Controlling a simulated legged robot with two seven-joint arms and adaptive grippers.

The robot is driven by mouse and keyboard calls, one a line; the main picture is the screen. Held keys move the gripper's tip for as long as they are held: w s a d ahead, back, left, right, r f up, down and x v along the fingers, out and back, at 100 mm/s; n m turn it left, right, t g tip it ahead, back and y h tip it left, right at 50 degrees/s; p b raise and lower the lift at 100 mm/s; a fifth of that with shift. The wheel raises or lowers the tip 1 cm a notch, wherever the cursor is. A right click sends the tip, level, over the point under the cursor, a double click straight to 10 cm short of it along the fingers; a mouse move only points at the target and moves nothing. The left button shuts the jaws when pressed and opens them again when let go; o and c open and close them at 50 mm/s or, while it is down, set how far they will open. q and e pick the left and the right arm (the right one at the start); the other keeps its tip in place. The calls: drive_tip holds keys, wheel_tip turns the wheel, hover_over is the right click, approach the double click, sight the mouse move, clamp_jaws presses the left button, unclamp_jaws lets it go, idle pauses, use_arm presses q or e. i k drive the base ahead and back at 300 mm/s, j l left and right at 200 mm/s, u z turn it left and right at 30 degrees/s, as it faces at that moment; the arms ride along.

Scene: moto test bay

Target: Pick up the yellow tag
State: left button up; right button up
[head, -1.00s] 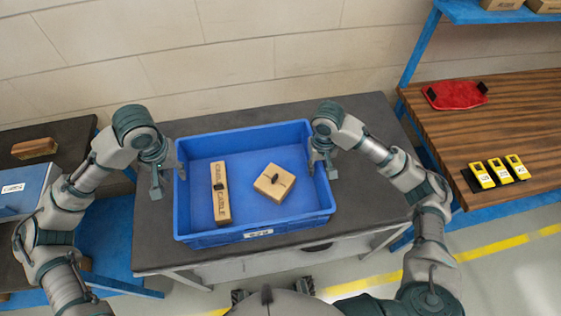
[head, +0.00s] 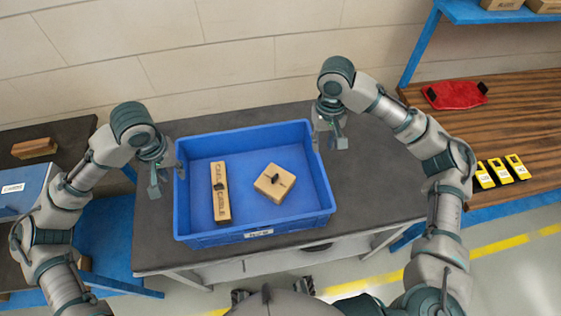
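Three yellow tags lie in a row on the wooden bench at the right: a left one (head: 483,177), a middle one (head: 501,171) and a right one (head: 517,167). Each has a white label. My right forearm is close to the left tag in the picture. My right gripper (head: 329,140) is open and empty, above the blue bin's right rim and well left of the tags. My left gripper (head: 167,181) is open and empty at the bin's left wall, far from the tags.
The blue bin (head: 255,236) on the dark table (head: 375,200) holds a long box (head: 220,190) and a square box (head: 274,183). A red item (head: 456,95) lies behind the tags. A blue post (head: 420,45) rises at the bench's left end.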

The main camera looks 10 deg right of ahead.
sight(483, 176)
drive_tip(key=k, duration=1)
